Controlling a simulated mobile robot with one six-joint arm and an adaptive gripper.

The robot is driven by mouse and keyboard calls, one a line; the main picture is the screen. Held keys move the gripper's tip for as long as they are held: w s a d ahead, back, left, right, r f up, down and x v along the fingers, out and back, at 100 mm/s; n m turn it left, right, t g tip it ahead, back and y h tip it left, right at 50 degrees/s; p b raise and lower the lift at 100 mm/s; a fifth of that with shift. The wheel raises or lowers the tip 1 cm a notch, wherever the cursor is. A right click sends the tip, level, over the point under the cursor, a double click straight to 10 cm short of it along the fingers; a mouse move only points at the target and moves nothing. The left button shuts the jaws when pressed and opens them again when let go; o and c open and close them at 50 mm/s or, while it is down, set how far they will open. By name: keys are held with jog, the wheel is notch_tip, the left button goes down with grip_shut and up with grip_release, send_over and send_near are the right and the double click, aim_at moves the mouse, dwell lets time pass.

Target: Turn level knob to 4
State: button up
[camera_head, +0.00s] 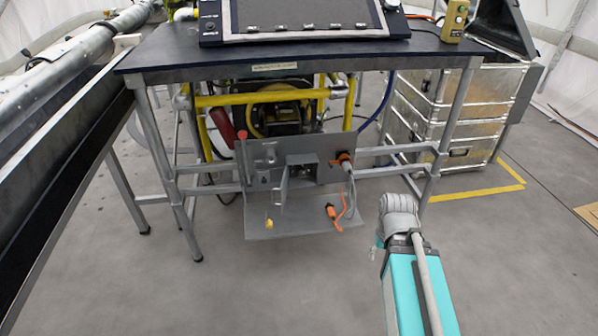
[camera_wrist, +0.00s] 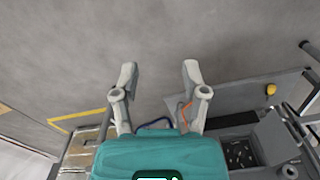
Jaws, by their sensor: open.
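A small yellow knob (camera_head: 269,223) sits at the left of the grey lower plate (camera_head: 290,231) of a panel unit under the table. It also shows in the wrist view at the right (camera_wrist: 271,89). I cannot make out any numbers or a level label, so I cannot tell if it is the level knob. My gripper (camera_wrist: 160,75) is open and empty in the wrist view, its two fingers apart above grey floor. The knob is well to the right of the fingers there, not touched. In the head view my arm stands right of the panel; the fingers are not clear.
The upright back panel (camera_head: 262,156) carries a small open box and an orange plug with a cable. An orange connector (camera_head: 331,212) lies on the lower plate. Table legs and rails frame the unit. Metal cases (camera_head: 478,112) stand at the right. The front floor is clear.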

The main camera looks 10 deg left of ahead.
jog(key=shift+d, duration=0.25)
jog(key=o, duration=0.4)
jog(key=shift+w, duration=0.1)
jog(key=shift+c, duration=0.2)
jog(key=shift+o, duration=0.3)
jog(key=shift+w+a+f, duration=0.15)
jog(key=shift+w+f, duration=0.1)
jog(key=shift+w, duration=0.1)
jog(key=n+t+y+b, duration=0.4)
jog(key=t+b, duration=0.8)
jog(key=t, duration=0.1)
send_near(303, 173)
jog(key=s, duration=0.1)
jog(key=s+r, duration=0.1)
jog(key=shift+s, duration=0.4)
jog(key=b+x, duration=0.2)
jog(key=x, duration=0.2)
jog(key=b+x, duration=0.1)
jog(key=x, duration=0.4)
jog(key=b+x, duration=0.2)
jog(key=x, duration=0.2)
jog(key=shift+w+d+f+b, duration=0.2)
jog(key=shift+w+d+b, duration=0.1)
jog(key=shift+w, duration=0.1)
